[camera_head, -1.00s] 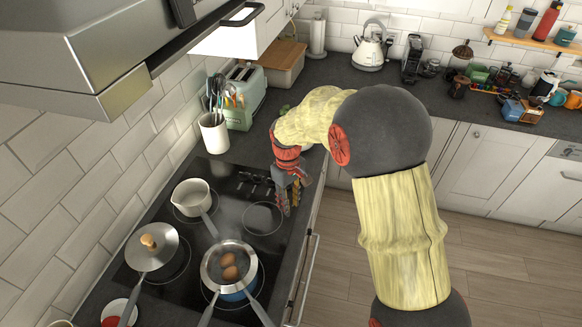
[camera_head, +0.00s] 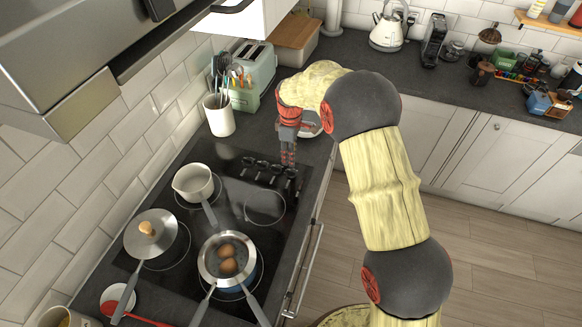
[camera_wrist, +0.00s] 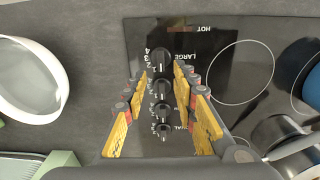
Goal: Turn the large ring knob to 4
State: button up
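The black control knobs sit in a row on the hob's black glass. In the wrist view, the large ring knob (camera_wrist: 160,62) is the farthest one, next to the printed word "LARGE". White numbers show along its left side; its exact setting is hard to read. My gripper (camera_wrist: 161,82) is open, its two yellow-padded fingers on either side of the row, with nothing held between them. In the head view, my gripper (camera_head: 288,158) points down over the right end of the row, hiding part of it. I cannot tell whether it touches a knob.
A saucepan (camera_head: 191,183), a pan with eggs (camera_head: 227,260) and a lidded pan (camera_head: 151,238) stand on the hob. A utensil pot (camera_head: 219,116) and a green toaster (camera_head: 252,75) stand behind. In the wrist view, a white bowl (camera_wrist: 30,85) lies left of the knobs.

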aim_at(290, 170)
notch_tip(290, 170, down, 7)
jog(key=shift+f, duration=0.1)
dwell(0.3)
jog(key=shift+c, duration=0.7)
grip_shut()
